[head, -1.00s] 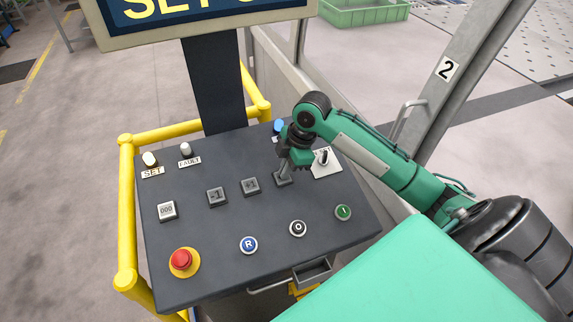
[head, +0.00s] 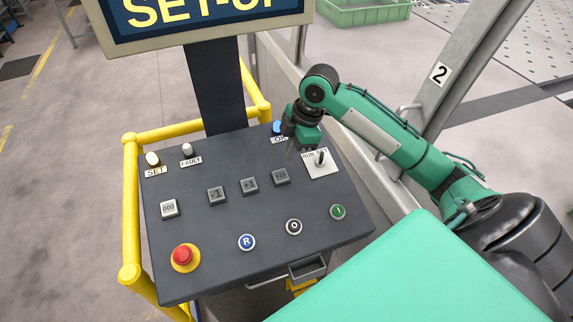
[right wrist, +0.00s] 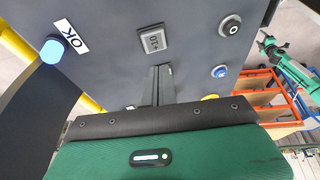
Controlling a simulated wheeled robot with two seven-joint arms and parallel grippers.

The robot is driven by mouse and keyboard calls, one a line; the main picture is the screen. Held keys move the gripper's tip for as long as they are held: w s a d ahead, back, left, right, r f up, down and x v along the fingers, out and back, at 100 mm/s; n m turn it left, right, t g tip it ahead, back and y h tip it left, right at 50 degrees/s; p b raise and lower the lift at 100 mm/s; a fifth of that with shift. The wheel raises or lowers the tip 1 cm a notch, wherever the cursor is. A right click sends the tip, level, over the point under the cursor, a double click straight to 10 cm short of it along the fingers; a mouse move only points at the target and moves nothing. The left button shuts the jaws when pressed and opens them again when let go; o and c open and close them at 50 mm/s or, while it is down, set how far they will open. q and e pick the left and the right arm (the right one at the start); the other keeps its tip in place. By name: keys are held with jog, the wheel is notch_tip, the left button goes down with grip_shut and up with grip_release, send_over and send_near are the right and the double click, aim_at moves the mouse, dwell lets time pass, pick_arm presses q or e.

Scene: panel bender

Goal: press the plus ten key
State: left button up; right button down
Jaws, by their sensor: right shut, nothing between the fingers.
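The plus ten key (head: 280,177) is a grey square button on the dark sloping control panel (head: 205,235), at the right end of the row with the -1 key (head: 217,195) and +1 key (head: 249,186). It also shows in the right wrist view (right wrist: 152,41), with its label uncovered. My right gripper (head: 291,155) is shut and empty above the panel, just behind the key and apart from it. Its closed fingers (right wrist: 160,78) point toward the key in the right wrist view.
The RUN selector switch (head: 321,158) and the blue OK button (head: 278,128) are close to my right gripper. A red emergency stop (head: 184,256) is at the front left. Yellow rails (head: 131,210) and a grey post (head: 440,85) flank the panel.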

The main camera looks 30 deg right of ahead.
pick_arm(q)
jog(key=shift+w+f+b, duration=0.35)
jog(key=shift+f+b, duration=0.2)
jog(key=shift+f, duration=0.35)
pick_arm(e)
jog(key=v, duration=0.5)
jog(key=shift+w+r, duration=0.15)
jog(key=shift+w, duration=0.1)
